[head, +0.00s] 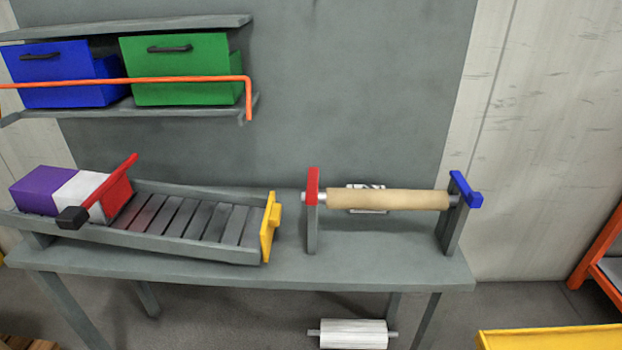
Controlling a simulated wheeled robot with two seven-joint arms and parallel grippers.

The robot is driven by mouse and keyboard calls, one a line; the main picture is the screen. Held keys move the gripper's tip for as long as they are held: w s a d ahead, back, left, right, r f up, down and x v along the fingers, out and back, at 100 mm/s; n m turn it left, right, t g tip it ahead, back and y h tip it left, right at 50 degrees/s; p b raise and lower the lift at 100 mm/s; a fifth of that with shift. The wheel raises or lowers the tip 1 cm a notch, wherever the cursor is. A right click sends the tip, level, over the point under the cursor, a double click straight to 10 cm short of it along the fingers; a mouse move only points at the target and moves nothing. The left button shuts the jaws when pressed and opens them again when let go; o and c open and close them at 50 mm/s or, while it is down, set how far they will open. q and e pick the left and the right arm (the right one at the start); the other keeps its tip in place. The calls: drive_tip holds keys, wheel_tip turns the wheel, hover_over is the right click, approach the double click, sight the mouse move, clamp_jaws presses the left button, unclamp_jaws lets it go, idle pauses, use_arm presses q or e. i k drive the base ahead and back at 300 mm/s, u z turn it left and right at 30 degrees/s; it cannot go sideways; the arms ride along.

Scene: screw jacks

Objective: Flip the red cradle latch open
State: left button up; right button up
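The red cradle latch (313,186) stands upright on top of the left grey post of the roll cradle (313,235), over the left end of the shaft. A tan roll (388,200) on that shaft spans the two posts. A blue latch (466,190) sits at the top of the right post and sticks out to the right. Neither of my grippers is in the head view.
A grey table (370,268) carries the cradle. Left of it is a slatted chute (190,246) with a yellow end plate (269,228), a purple block (42,190) and a black-ended red bar (72,217). A white roll (353,334) is below. Bins (178,75) sit above.

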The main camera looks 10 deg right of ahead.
sight(312, 189)
drive_tip(key=k, duration=0.5)
drive_tip(key=u, duration=1.8)
drive_tip(key=i, duration=1)
drive_tip(key=z, duration=1.8)
